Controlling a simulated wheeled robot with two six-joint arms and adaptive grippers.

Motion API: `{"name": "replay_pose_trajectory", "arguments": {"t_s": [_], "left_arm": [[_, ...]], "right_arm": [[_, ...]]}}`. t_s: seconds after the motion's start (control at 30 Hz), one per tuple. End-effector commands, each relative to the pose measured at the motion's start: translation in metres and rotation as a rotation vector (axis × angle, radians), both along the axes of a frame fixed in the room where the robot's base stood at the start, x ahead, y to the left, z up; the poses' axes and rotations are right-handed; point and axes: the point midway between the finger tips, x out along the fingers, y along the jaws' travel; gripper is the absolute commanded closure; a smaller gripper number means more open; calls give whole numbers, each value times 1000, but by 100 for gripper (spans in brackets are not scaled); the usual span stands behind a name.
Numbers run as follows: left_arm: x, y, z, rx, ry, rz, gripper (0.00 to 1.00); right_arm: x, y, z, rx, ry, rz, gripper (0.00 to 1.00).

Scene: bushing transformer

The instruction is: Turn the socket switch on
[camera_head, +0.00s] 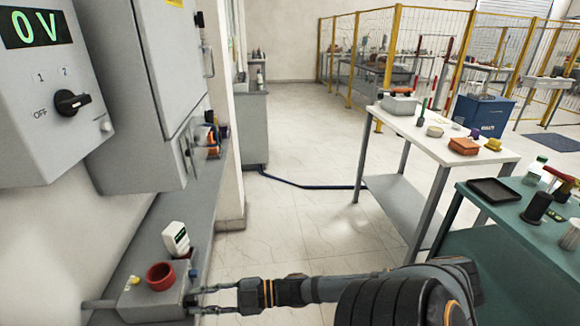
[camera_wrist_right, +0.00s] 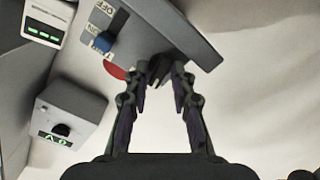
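The grey socket box (camera_head: 155,295) sits on the floor-side ledge at the lower left of the head view, with a red round socket (camera_head: 160,275) on top. In the right wrist view the box shows a blue switch (camera_wrist_right: 104,42) beside OFF and ON labels; its exact setting is hard to read. My right gripper (camera_head: 196,300) reaches in from the right, at the box's right side. Its fingers are apart in the wrist view (camera_wrist_right: 160,75), with a small dark part between or behind the tips. The blue switch is to the left of the fingertips there. My left gripper is not in view.
A wall control box (camera_head: 40,90) reads 0 V and has a black knob (camera_head: 72,102). A white device (camera_head: 176,238) with green lights stands behind the socket box. A white table (camera_head: 440,135) and a green table (camera_head: 530,235) stand right. The floor between is mostly clear.

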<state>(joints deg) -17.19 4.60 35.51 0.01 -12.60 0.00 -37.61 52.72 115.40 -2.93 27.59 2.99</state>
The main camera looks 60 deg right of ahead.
Motion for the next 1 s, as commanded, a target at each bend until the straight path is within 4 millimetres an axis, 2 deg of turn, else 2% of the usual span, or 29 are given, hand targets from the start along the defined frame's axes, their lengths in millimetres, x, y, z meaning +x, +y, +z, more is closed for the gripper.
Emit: {"name": "replay_pose_trajectory", "arguments": {"t_s": [0.47,0.5,0.7,0.9,1.0], "left_arm": [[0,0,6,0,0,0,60],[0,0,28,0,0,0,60],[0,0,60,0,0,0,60],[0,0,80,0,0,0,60],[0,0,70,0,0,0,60]], "right_arm": [[-1,-1,1,-695,-592,0,77],[-11,-9,9,-688,-576,3,77],[-47,-40,7,-685,-574,3,77],[-83,-71,5,-686,-576,2,77],[-75,-85,-20,-698,-509,-43,77]]}}
